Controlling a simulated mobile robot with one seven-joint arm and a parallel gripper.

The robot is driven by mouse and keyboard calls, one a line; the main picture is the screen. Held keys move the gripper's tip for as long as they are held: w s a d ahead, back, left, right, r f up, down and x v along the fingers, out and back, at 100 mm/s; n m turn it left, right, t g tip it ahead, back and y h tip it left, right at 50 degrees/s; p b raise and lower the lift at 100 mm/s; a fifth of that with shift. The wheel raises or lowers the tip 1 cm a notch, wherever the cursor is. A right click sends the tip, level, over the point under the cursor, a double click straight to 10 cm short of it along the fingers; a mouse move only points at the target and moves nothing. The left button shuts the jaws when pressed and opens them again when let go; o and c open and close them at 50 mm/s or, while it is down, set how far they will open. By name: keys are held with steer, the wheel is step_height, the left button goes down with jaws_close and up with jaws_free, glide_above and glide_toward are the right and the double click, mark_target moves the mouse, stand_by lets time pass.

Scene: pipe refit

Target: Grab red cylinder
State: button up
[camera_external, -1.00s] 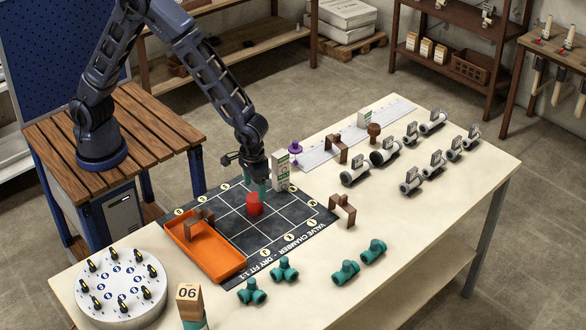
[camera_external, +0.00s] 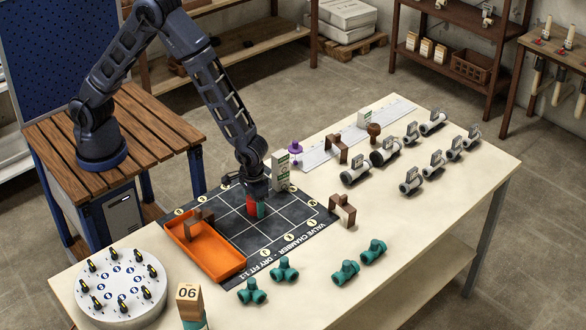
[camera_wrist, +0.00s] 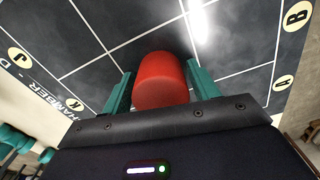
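The red cylinder (camera_external: 252,206) stands upright on the dark gridded mat (camera_external: 285,215). My gripper (camera_external: 256,208) is down at the mat with its teal fingers on either side of the cylinder. In the wrist view the cylinder (camera_wrist: 161,80) sits between the two fingertips of my gripper (camera_wrist: 160,86), very close to both. I cannot tell whether the fingers press on it or a thin gap remains. In the external view my gripper hides the cylinder's top.
An orange tray (camera_external: 205,252) with a brown bracket lies left of the cylinder. A white box (camera_external: 281,171) stands close behind my gripper. Another brown bracket (camera_external: 343,209) stands to the right. Teal fittings (camera_external: 284,269) lie in front; grey-white valves (camera_external: 384,152) stand at the back right.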

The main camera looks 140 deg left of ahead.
steer(key=c, duration=1.1)
